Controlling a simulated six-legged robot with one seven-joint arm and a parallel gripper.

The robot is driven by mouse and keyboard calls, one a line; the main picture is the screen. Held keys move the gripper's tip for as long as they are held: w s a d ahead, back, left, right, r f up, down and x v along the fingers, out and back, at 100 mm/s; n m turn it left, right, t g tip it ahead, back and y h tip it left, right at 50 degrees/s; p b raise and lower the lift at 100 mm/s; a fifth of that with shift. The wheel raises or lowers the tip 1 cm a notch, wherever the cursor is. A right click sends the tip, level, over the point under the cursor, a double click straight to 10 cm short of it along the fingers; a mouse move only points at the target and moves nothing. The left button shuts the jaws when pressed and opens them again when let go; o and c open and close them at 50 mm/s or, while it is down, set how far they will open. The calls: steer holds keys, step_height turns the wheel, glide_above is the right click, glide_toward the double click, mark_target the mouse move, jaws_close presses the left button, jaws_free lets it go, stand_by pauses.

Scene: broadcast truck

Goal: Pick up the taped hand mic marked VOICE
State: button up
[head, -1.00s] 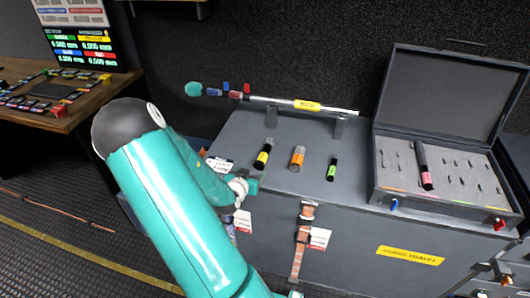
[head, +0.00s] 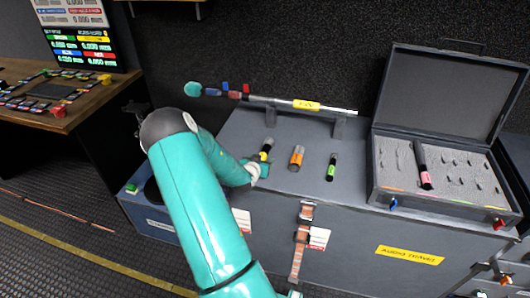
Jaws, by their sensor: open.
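Several small dark hand mics with coloured tape are in view, but no VOICE mark can be read on any of them. A yellow-taped mic (head: 267,146), an orange-taped mic (head: 296,158) and a green-taped mic (head: 331,167) lie apart on the grey case top (head: 238,131). A pink-taped mic (head: 423,165) lies in the open foam-lined case. My gripper (head: 264,166) is open at the near end of the yellow-taped mic and covers part of it. Whether it touches that mic cannot be told; its fingers are small and partly hidden.
A boom pole (head: 275,100) with a yellow label rests on stands along the back. The foam case (head: 440,207) with its raised lid fills the right. A control desk (head: 92,105) stands at left. The case top between the green-taped mic and foam case is clear.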

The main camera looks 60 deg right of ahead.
steer(key=c, duration=1.3)
steer(key=shift+r, duration=0.1)
